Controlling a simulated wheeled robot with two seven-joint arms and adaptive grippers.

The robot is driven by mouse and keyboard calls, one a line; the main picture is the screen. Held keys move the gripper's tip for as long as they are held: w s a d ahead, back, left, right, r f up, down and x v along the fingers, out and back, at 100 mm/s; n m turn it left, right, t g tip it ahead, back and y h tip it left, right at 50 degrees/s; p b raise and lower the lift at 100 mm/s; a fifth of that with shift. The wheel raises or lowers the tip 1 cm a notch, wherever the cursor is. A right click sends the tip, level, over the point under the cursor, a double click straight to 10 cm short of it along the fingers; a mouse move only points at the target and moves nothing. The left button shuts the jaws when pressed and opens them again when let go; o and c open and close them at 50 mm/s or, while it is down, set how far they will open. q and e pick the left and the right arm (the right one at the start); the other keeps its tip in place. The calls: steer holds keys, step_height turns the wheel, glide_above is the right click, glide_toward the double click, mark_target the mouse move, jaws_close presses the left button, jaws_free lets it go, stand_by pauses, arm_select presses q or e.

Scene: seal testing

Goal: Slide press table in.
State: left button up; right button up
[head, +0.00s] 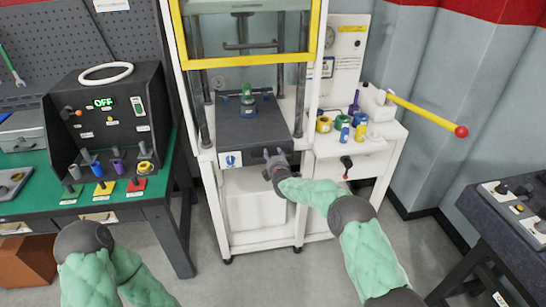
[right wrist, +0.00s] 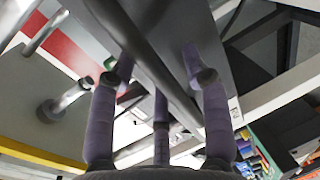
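The press table (head: 262,126) is a dark grey slab in the white press frame, with a green-topped part (head: 247,103) standing on it. Its front face carries a small blue-and-white label (head: 230,160). My right gripper (head: 273,157) is at the right part of this front face. In the right wrist view its purple fingers (right wrist: 158,75) are spread, with a dark bar (right wrist: 150,60) running between them beside a grey surface. Whether they touch the bar I cannot tell. My left arm is at the lower left; its gripper is not visible.
White press posts flank the table. A side stand (head: 345,147) at right holds several coloured parts and a yellow lever (head: 425,114) with a red knob. A green bench (head: 35,205) with a control box stands left, a dark bench (head: 510,230) at lower right. Floor in front is clear.

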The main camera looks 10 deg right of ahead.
steer(key=v, duration=1.2)
stand_by(0.7)
stand_by(1.7)
